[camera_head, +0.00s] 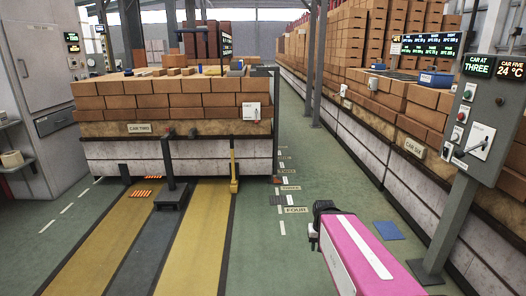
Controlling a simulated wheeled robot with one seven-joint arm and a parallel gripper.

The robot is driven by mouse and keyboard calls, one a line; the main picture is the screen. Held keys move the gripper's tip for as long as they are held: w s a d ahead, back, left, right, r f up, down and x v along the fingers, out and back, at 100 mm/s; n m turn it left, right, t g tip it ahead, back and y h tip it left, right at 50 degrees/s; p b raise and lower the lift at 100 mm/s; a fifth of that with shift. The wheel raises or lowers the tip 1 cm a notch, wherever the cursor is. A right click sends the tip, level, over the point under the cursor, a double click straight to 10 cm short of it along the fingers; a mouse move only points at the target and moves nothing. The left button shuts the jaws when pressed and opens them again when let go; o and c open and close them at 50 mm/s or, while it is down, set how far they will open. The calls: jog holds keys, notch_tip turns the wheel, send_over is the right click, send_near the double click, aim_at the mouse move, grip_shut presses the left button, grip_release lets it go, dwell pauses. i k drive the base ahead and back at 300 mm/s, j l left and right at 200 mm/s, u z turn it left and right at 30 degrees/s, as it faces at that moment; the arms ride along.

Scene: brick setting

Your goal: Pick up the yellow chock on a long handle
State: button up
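The yellow chock on a long handle (234,184) stands at the front of the brick-laden car marked two. Its thin handle rises upright against the car's pale lower side, and its foot is at floor level by the right edge of the right yellow strip. My arm, pink with a white stripe, reaches in from the lower right. The dark end of my arm, with my gripper (323,211), is right of the chock, nearer to me and clearly apart from it. Its fingers cannot be made out, so its opening is hidden.
Car two (110,146) stands behind the chock, stacked with bricks. A dark post on a base (172,196) stands left of the chock. A grey control panel (480,120) and a long brick-laden car row (350,125) line the right. Green floor (270,255) between is clear.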

aim_at(235, 186)
jog(key=i, duration=1.8)
jog(key=i+u, duration=0.1)
jog(key=i, duration=0.5)
jog(key=i+l+u, duration=0.1)
jog(key=i, duration=0.5)
jog(key=i+l+u, duration=0.1)
jog(key=i, duration=0.5)
